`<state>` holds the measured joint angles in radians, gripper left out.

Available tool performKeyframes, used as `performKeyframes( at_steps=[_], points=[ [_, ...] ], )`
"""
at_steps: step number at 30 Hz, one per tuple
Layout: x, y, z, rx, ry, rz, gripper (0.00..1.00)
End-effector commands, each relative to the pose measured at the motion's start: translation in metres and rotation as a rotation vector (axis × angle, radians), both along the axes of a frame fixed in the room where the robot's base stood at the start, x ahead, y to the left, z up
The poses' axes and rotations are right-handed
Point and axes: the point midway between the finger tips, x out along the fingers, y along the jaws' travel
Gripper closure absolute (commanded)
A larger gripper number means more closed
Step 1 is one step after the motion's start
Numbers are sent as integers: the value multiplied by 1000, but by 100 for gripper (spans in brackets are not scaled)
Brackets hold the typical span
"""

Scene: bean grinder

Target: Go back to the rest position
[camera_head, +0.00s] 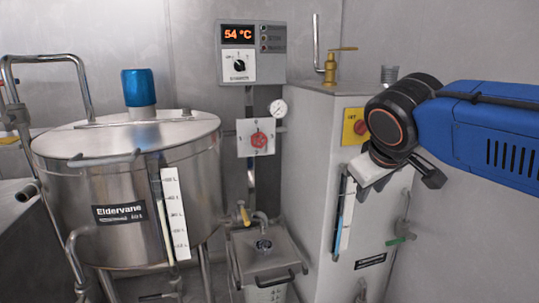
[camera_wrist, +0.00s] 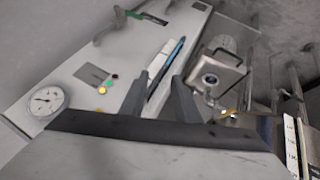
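My gripper (camera_head: 392,182) hangs from my blue arm at the right of the head view, in front of the grey cabinet (camera_head: 308,190). In the wrist view, the two dark fingers of the gripper (camera_wrist: 161,85) stand apart with nothing between them. Beyond them lie the cabinet's white scale strip (camera_wrist: 153,70) and a blue tube (camera_wrist: 168,62). The gripper holds nothing that I can see. Part of the cabinet front is hidden behind the gripper in the head view.
A steel tank (camera_head: 95,180) with a blue motor (camera_head: 139,88) stands at the left. A lidded container (camera_head: 264,246) with a handle sits low between tank and cabinet. A brass tap (camera_head: 330,68) rises from the cabinet top. A control box (camera_head: 251,52) reads 54 °C.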

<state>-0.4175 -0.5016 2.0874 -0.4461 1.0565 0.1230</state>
Motion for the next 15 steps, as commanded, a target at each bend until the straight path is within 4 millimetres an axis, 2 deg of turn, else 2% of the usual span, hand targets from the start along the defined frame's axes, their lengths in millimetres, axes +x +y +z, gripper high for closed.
performKeyframes(
  at_steps=[1, 6, 12, 15],
  points=[
    [-15, -15, -18, 25, 23, -31, 71],
    [-61, -44, -77, 121, 94, -121, 71],
    [-115, -62, -144, 243, 153, -229, 71],
    [-136, -65, -169, 295, 172, -273, 71]
  ],
)
